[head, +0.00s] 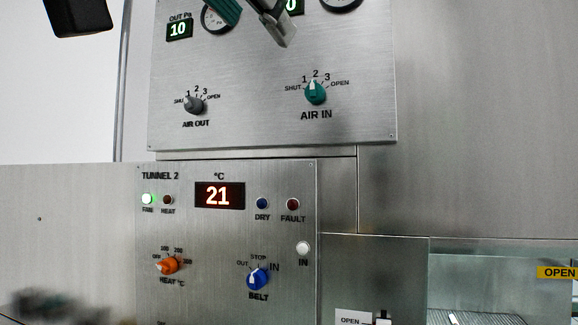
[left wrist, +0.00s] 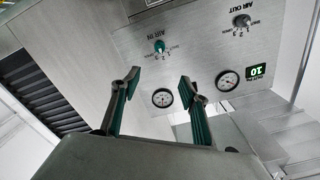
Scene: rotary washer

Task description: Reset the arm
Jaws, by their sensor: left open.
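My left gripper (head: 254,18) shows at the top of the head view, in front of the upper panel and above the air knobs. Its fingers are apart with nothing between them. In the left wrist view the open gripper (left wrist: 158,84) faces the panel, which appears upside down. The green AIR IN knob (head: 316,93) points up near 2. The grey AIR OUT knob (head: 194,105) points up and left, near 1. Both knobs are clear of the fingers. My right gripper is in neither view.
Round gauges (left wrist: 228,81) and a green display reading 10 (head: 179,30) sit on the upper panel. The lower TUNNEL 2 panel (head: 226,235) has a red 21 display, lamps, an orange HEAT knob (head: 168,265) and a blue BELT knob (head: 258,279). A glazed opening (head: 490,280) lies lower right.

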